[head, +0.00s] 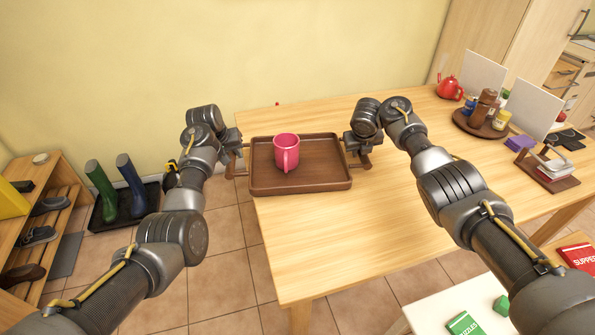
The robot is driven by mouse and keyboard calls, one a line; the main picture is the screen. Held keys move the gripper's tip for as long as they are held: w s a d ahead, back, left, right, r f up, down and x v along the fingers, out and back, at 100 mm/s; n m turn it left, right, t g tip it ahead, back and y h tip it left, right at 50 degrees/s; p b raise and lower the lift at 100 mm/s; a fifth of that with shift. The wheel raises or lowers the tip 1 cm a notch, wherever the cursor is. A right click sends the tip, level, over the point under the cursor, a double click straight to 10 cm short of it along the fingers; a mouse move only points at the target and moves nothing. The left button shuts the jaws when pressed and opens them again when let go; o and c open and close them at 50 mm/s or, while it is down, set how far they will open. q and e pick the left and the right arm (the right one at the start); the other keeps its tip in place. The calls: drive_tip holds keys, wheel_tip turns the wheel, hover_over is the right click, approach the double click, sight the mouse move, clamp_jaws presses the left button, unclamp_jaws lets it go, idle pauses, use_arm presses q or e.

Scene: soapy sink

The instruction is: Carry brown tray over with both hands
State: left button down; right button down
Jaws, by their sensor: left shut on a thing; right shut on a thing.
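The brown tray (318,181) is at the left end of the wooden table, with a pink mug (287,152) standing upright on it. I cannot tell whether the tray rests on the table or is slightly above it. My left gripper (238,160) is shut on the tray's left handle. My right gripper (359,152) is shut on the tray's right handle. The fingertips are small and partly hidden by my grippers' bodies.
The wooden table (395,205) is clear to the right of the tray. A round brown board (469,128) with jars, a red teapot (449,88), purple blocks (519,143) and a small rack (547,172) stand further right. Boots and a shoe shelf are at the left.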

use_arm(q)
drive_tip(key=c, duration=1.6)
unclamp_jaws()
drive_tip(key=shift+a+f, duration=0.1)
drive_tip(key=shift+f, duration=0.15)
use_arm(e)
drive_tip(key=c, duration=1.6)
unclamp_jaws()
drive_tip(key=shift+d+f, duration=0.1)
drive_tip(key=shift+f, duration=0.15)
use_arm(q)
drive_tip(key=o, duration=0.4)
drive_tip(key=shift+r, duration=0.1)
use_arm(e)
drive_tip(key=o, duration=0.4)
drive_tip(key=shift+r, duration=0.1)
use_arm(q)
drive_tip(key=shift+o, duration=0.2)
drive_tip(key=shift+s, duration=0.1)
use_arm(e)
drive_tip(key=shift+o, duration=0.2)
drive_tip(key=shift+s, duration=0.1)
use_arm(q)
drive_tip(key=v, duration=0.7)
drive_tip(key=shift+r, duration=0.25)
use_arm(e)
drive_tip(key=v, duration=1.2)
use_arm(q)
drive_tip(key=shift+s, duration=0.1)
